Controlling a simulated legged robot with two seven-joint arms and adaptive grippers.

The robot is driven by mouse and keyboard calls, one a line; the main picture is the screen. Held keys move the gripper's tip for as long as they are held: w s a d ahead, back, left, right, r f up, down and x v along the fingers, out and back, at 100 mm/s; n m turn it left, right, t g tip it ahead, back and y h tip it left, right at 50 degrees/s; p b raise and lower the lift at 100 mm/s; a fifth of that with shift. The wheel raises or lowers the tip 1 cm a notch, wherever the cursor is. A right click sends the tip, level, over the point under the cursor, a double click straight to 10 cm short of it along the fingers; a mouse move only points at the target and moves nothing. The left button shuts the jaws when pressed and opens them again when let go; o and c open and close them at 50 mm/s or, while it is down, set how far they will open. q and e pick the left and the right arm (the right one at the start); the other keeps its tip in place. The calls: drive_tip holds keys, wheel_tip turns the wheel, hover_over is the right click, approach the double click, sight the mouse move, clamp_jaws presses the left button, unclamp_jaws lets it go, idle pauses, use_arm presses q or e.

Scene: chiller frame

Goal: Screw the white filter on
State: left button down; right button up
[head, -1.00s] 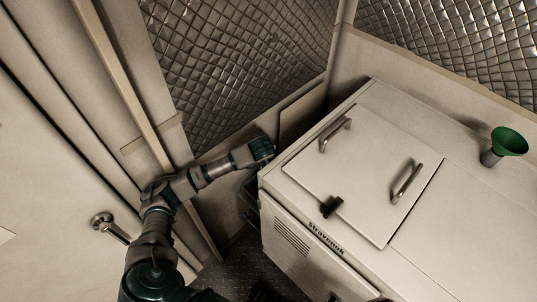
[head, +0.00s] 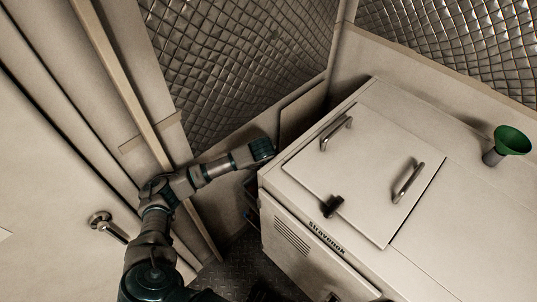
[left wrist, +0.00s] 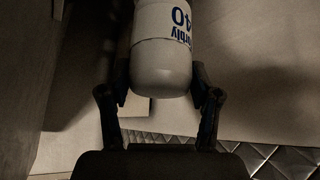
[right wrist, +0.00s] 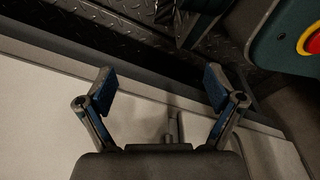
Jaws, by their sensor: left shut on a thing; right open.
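The white filter (left wrist: 160,62) is a rounded cylinder with blue lettering, seen in the left wrist view. My left gripper (left wrist: 161,88) is shut on it, with one finger on each side of its rounded end. The filter's other end runs out of the top of that view, so what it meets there is hidden. In the head view my left arm reaches behind the left side of the chiller cabinet, and its gripper is hidden there. My right gripper (right wrist: 162,88) is open and empty in the right wrist view.
The beige chiller cabinet (head: 300,262) has a lid (head: 365,165) with two handles and a black latch (head: 332,206). A green funnel (head: 512,141) stands on top at the right. A door handle (head: 108,226) sticks out at the left. Quilted walls close off the back.

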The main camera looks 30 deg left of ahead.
use_arm(q)
drive_tip(key=shift+f+b, duration=0.35)
drive_tip(key=shift+f, duration=0.15)
drive_tip(key=shift+c, duration=0.8)
unclamp_jaws()
drive_tip(key=shift+r, duration=0.1)
